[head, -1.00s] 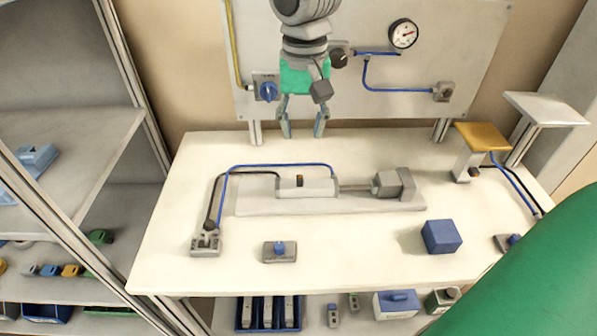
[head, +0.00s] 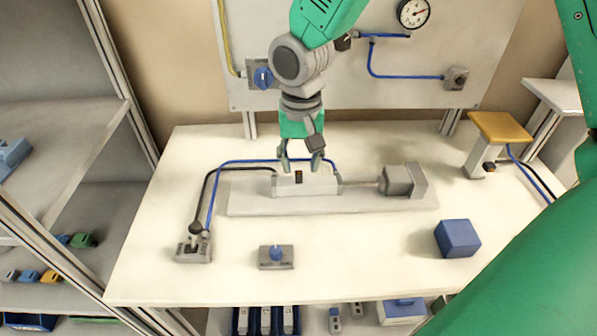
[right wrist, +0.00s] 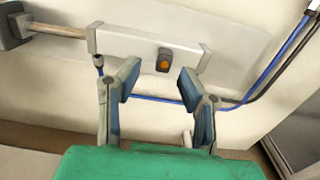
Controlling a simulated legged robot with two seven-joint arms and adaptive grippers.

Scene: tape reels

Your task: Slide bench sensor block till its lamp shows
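The sensor block (head: 299,177) is a small dark piece on the side of a pale actuator cylinder (head: 320,184) on the bench. In the right wrist view the sensor block (right wrist: 164,61) shows an orange spot; I cannot tell whether this lamp is lit. My right gripper (head: 300,167) hangs just above the cylinder with its fingers apart and nothing between them. In the right wrist view my right gripper (right wrist: 160,82) is open, its fingertips to either side of the sensor block and apart from it. My left gripper is not in view.
A blue cube (head: 458,238) and a small box with a blue knob (head: 276,256) stand on the front of the bench (head: 350,270). A valve block (head: 193,250) feeds black and blue hoses to the cylinder. A yellow-topped stand (head: 498,128) is at the right.

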